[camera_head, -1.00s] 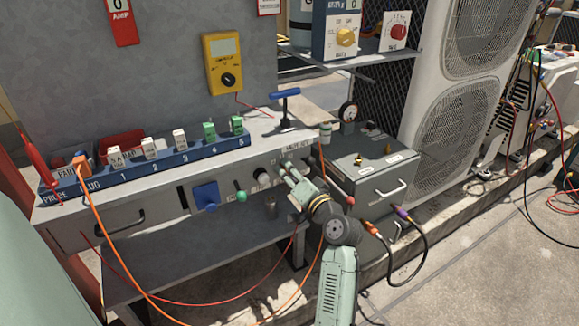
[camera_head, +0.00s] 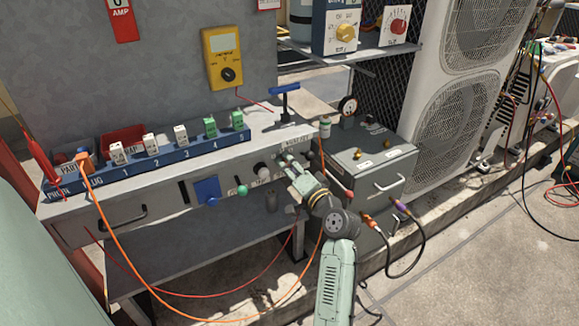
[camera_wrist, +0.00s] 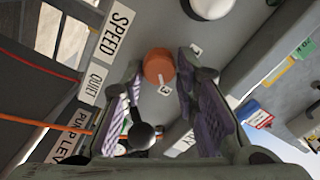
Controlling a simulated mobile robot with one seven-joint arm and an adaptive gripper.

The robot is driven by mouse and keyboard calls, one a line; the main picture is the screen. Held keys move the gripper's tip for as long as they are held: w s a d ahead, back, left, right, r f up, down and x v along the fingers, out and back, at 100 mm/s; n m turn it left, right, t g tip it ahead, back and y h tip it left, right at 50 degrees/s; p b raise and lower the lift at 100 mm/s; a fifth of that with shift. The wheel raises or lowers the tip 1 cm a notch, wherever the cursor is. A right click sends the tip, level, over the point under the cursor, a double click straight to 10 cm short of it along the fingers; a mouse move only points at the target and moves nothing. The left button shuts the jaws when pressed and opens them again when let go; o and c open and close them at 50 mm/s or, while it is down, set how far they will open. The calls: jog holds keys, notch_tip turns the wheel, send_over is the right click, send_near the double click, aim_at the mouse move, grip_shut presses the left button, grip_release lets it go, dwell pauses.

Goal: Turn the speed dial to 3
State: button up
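In the wrist view the speed dial is a round orange-brown knob (camera_wrist: 158,67) on the grey panel, with a white mark on its lower edge. A small label reading 3 (camera_wrist: 165,90) lies just below the mark; another small label (camera_wrist: 196,48) to the right is unclear. The SPEED label (camera_wrist: 116,32) is to the left. My gripper (camera_wrist: 160,95) is open, its purple-padded fingers on either side of the dial in the picture; contact cannot be told. In the head view my gripper (camera_head: 284,164) is at the bench front's right end and hides the dial.
A black ball-ended lever (camera_wrist: 142,133) shows between the fingers. A grey box (camera_head: 370,165) stands close on the right. An orange cable (camera_head: 125,265) hangs in front.

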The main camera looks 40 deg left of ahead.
jog(key=o, duration=0.3)
jog(key=v, duration=1.2)
dwell(0.3)
